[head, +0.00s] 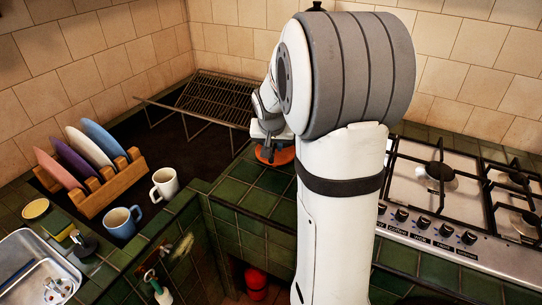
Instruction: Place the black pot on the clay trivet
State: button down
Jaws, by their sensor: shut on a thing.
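My gripper (268,136) is at the back of the green tiled counter, partly hidden by my own arm. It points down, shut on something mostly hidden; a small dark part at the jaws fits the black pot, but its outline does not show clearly. A round orange-red disc, likely the clay trivet (277,157), lies on the tiles just under my gripper. My arm covers part of its right side. I cannot tell whether the held thing touches the trivet.
A wire rack (215,97) stands left of my gripper. A wooden plate rack (107,187) with several plates, a white mug (165,186) and a blue mug (122,222) are further left. The gas hob (440,185) is at the right. A sink (35,270) is at lower left.

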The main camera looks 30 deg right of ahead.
notch_tip(320, 180, down, 6)
jog(key=c, duration=1.3)
grip_release()
jog(key=shift+a, duration=0.1)
jog(key=shift+o, duration=0.2)
jog(key=v, duration=1.1)
jog(key=shift+s+a+r, duration=0.15)
jog(key=shift+s+r, duration=0.05)
jog(key=shift+r, duration=0.1)
jog(key=s+a+n+g+y, duration=0.1)
jog(key=s+a+n, duration=0.2)
jog(key=s+a, duration=0.3)
jog(key=s+a+f+n+y, duration=0.1)
jog(key=s+a+n, duration=0.2)
jog(key=s, duration=1.1)
jog(key=a, duration=0.3)
jog(key=shift+s+a+g+y, duration=0.15)
jog(key=shift+a+g+y, duration=0.15)
jog(key=shift+g, duration=0.1)
